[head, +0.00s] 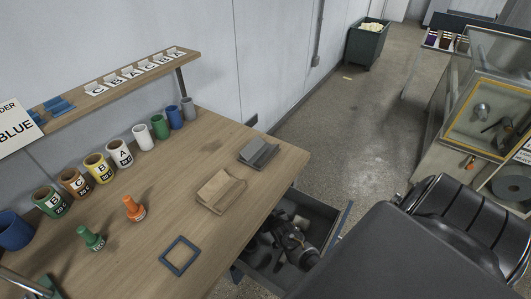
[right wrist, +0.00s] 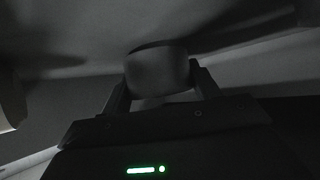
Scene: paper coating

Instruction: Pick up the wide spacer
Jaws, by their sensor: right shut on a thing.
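My right gripper (head: 290,238) is down inside the open drawer (head: 323,213) under the table's right end. In the right wrist view its two fingers (right wrist: 160,82) are shut on a grey, rounded, cylinder-like piece (right wrist: 157,68), which looks like the wide spacer. The picture is dark there, so its full shape is hard to make out. In the head view the gripper and arm hide much of the drawer's contents.

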